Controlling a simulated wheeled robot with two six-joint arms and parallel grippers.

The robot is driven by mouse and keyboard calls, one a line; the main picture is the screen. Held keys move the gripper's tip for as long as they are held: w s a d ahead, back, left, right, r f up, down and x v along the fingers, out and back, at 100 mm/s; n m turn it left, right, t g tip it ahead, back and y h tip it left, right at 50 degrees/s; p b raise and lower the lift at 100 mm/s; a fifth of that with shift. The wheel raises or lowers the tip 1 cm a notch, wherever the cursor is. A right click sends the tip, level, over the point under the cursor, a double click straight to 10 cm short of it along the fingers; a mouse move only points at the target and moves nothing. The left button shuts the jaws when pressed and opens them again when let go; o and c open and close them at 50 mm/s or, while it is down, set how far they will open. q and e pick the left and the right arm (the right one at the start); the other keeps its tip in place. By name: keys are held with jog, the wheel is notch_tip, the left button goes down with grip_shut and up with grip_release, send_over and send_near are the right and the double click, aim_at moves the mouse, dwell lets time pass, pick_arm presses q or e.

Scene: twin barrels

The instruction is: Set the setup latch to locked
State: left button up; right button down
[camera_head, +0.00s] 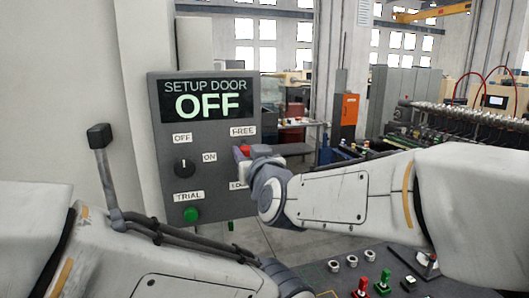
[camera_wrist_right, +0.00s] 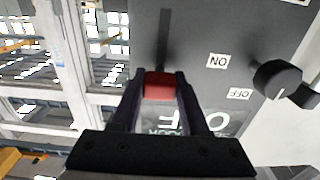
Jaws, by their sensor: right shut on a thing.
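The grey control panel (camera_head: 215,110) faces me, and its display (camera_head: 208,100) reads SETUP DOOR OFF. A red latch handle (camera_head: 244,150) sits just below the FREE label (camera_head: 243,131), at the upper end of its track. The lower label (camera_head: 237,185) starting with LO is partly hidden by my right arm. My right gripper (camera_wrist_right: 160,80) is shut on the red latch handle, which also shows in the wrist view (camera_wrist_right: 158,88) between both fingers. There the dark slot (camera_wrist_right: 163,40) runs away from the display. My left gripper is out of view; only its arm shows.
A black rotary knob (camera_head: 183,166) sits between OFF and ON labels, pointing up. A green button (camera_head: 191,214) is below the TRIAL label (camera_head: 188,197). A lower console (camera_head: 340,282) carries red and green controls. A pale wall stands left of the panel.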

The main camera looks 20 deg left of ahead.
notch_tip(320, 180, down, 7)
jog(key=b, duration=0.6)
jog(key=shift+r, duration=0.2)
jog(key=shift+c, duration=2)
grip_release()
jog(key=shift+s+r, duration=0.1)
jog(key=shift+s, duration=0.05)
jog(key=b+v, duration=0.3)
jog(key=v, duration=0.7)
jog(key=shift+d, duration=0.2)
